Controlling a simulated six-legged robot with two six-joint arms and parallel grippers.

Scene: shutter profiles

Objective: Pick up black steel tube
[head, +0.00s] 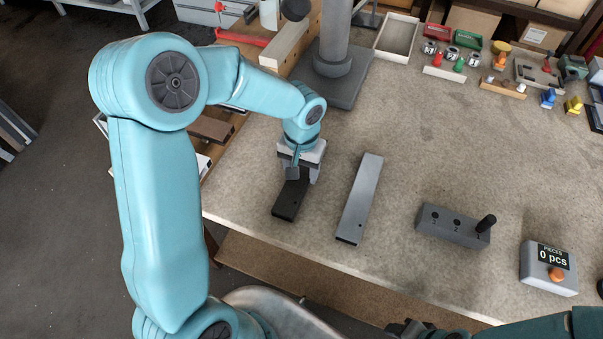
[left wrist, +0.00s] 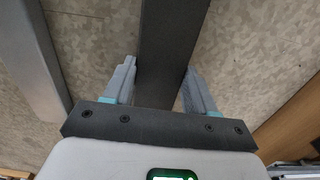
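The black steel tube (head: 288,201) is at the left part of the workbench, its near end showing below my left gripper and its far part hidden by it. My left gripper (head: 296,172) points down over the tube. I cannot tell whether the tube is clear of the bench. My right gripper cannot be made out.
A grey tube (head: 361,198) lies to the right on the workbench (head: 400,130). Further right are a grey block with numbered holes and a black peg (head: 455,225) and a piece counter (head: 548,267). A column on a base plate (head: 335,75) stands behind.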

